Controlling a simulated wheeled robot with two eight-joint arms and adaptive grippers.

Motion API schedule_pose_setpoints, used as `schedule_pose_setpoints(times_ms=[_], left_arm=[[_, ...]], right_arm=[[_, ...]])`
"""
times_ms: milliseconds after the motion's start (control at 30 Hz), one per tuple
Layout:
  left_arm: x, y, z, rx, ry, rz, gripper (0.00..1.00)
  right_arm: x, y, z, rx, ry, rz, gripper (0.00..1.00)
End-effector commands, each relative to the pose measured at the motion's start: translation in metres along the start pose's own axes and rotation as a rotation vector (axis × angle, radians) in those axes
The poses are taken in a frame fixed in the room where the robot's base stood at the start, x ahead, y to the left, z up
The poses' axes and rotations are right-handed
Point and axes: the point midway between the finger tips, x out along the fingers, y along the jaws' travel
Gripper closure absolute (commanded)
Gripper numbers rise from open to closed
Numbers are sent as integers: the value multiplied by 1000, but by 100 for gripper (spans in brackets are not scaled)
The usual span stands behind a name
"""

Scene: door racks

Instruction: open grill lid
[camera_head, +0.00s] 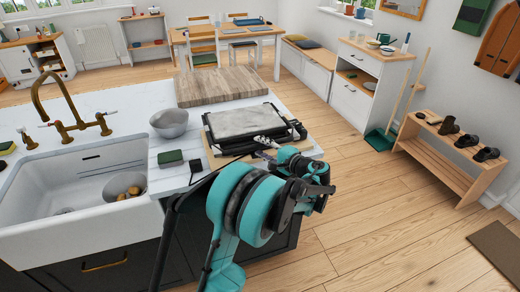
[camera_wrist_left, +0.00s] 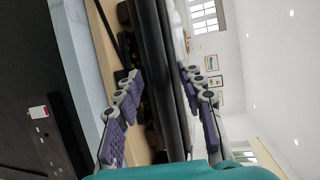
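The grill (camera_head: 250,128) is a black tabletop appliance with a pale grey, flat lid (camera_head: 240,120), and it sits on a wooden board at the counter's right end. The lid lies down over the base. My left gripper (camera_head: 272,142) is at the grill's front right edge, partly hidden by its own arm. In the left wrist view, which is turned sideways, the left gripper (camera_wrist_left: 163,75) has its two purple-padded fingers apart. The grill's dark front edge or bar (camera_wrist_left: 158,60) runs between them; contact is unclear. My right gripper is in neither view.
A white sink (camera_head: 75,190) with a brass tap (camera_head: 75,125) lies left. Open wooden floor (camera_head: 370,215) is at right.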

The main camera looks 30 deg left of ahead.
Motion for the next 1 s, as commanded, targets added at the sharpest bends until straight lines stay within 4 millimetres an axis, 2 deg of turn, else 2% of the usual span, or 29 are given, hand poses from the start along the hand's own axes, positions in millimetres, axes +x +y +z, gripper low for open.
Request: schedule_pose_setpoints(times_ms=[133,400,433,567,600,833,1000], left_arm=[[12,0,0,0,-1,0,61],[14,0,0,0,1,1,61],[14,0,0,0,1,1,63],[14,0,0,0,1,1,98],[14,0,0,0,1,1,100],[14,-2,0,1,1,5,100],[12,-16,1,13,0,34,100]], right_arm=[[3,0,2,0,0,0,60],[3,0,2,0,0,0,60],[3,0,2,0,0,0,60],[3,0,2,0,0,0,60],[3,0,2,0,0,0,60],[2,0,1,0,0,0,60],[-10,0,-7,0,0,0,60]])
